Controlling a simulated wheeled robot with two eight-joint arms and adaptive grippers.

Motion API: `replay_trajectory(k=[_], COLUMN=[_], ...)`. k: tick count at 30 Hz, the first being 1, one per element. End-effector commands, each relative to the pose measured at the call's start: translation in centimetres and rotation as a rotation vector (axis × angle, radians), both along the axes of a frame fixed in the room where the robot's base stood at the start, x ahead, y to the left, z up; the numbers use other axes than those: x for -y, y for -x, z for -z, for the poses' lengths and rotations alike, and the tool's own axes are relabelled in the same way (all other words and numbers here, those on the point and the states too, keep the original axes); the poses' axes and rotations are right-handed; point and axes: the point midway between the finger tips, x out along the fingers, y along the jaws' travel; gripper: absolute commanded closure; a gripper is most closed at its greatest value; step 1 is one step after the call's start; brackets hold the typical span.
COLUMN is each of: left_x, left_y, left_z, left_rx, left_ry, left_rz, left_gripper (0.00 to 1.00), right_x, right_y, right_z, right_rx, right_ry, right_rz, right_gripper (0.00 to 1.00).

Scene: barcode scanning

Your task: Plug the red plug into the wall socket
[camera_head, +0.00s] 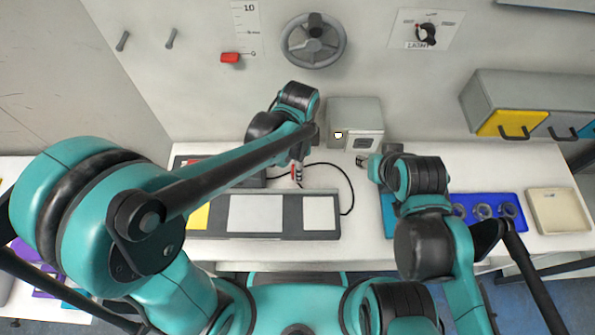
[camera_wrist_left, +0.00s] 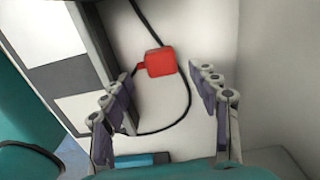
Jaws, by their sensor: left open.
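The red plug (camera_wrist_left: 160,62) lies on the white table in the left wrist view, with a black cable (camera_wrist_left: 187,100) looping from it. My left gripper (camera_wrist_left: 165,100) is open, its fingers apart on either side of the view and the plug beyond and between them, not held. In the head view the left gripper (camera_head: 297,172) points down at the table and mostly hides the plug. A grey box (camera_head: 355,112) with a small white socket-like face (camera_head: 338,135) stands against the wall. My right gripper (camera_head: 366,161) is right of the cable; its jaws are unclear.
A grey panel board (camera_head: 235,236) with white and yellow squares lies left of the cable. At the right are a blue tray (camera_head: 516,200) with rings and a beige tray (camera_head: 558,208). A handwheel (camera_head: 314,40) and light switch (camera_head: 426,34) are on the wall.

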Motion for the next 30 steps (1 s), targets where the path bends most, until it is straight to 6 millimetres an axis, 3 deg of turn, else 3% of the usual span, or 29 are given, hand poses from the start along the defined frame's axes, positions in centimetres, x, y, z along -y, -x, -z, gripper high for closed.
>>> replay_trajectory(k=[3,7,19,20,25,30], left_x=[-0.4,-0.4,-0.4,-0.4,-0.4,-0.4], left_y=[-0.2,-0.2,-0.2,-0.2,-0.2,-0.2], left_z=[2.3,3.7,3.9,3.9,3.9,3.9], left_rx=[0.000,0.000,0.000,0.000,0.000,0.000], left_ry=[0.000,0.000,0.000,0.000,0.000,0.000], left_rz=[-0.001,0.000,0.000,0.000,0.000,0.000], left_gripper=[0.40,0.40,0.40,0.45,0.90,0.90], right_x=[0.0,0.0,0.0,0.0,0.0,0.0], right_y=[0.0,0.0,0.0,0.0,0.0,0.0], right_z=[1.3,1.7,1.7,1.7,1.7,1.7], right_rx=[0.000,0.000,0.000,0.000,0.000,0.000], right_ry=[0.000,0.000,0.000,0.000,0.000,0.000], right_rz=[0.000,0.000,0.000,0.000,0.000,0.000], right_gripper=[0.60,0.60,0.60,0.60,0.60,0.60])
